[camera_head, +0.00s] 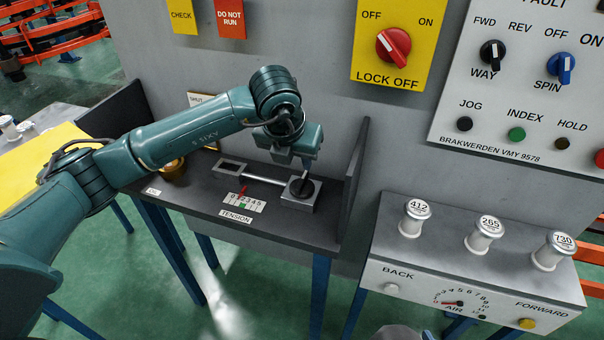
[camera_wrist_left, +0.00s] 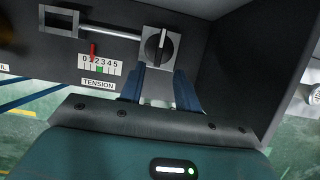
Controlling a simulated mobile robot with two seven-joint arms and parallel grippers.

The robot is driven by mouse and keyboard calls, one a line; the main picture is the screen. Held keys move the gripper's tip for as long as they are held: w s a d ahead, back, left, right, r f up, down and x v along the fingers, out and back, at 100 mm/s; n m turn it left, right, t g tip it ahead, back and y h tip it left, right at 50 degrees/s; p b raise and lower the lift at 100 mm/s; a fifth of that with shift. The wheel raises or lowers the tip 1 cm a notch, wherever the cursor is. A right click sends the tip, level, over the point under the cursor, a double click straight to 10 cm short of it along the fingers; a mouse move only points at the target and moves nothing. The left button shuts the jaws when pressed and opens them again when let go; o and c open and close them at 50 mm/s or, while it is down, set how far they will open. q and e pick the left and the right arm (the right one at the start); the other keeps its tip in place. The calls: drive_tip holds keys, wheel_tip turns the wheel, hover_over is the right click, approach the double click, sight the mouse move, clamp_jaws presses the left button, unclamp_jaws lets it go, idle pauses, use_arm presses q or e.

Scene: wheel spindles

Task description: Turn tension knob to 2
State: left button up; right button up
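The tension knob (camera_head: 301,187) is a dark round knob with a raised bar, on a grey block at the right end of a rod. It shows clearly in the left wrist view (camera_wrist_left: 158,46). Left of it is the white TENSION scale (camera_head: 244,203), marked 0 to 5 with a green mark. It also shows in the left wrist view (camera_wrist_left: 102,68), where the red pointer (camera_wrist_left: 93,52) stands near 1. My left gripper (camera_head: 304,167) is above the knob, fingers down. In the wrist view its fingers (camera_wrist_left: 160,76) are apart with nothing visible between them. My right gripper is out of view.
The dark tray's raised side wall (camera_head: 357,160) stands close right of my gripper. The grey panel wall is behind, with the red lock-off switch (camera_head: 393,46). A grey console (camera_head: 385,240) with white spools is at the right. A brass-coloured part (camera_head: 173,168) sits at the tray's left.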

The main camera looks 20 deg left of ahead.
sight(302, 180)
use_arm(q)
drive_tip(key=x, duration=0.9)
drive_tip(key=shift+c, duration=0.4)
clamp_jaws()
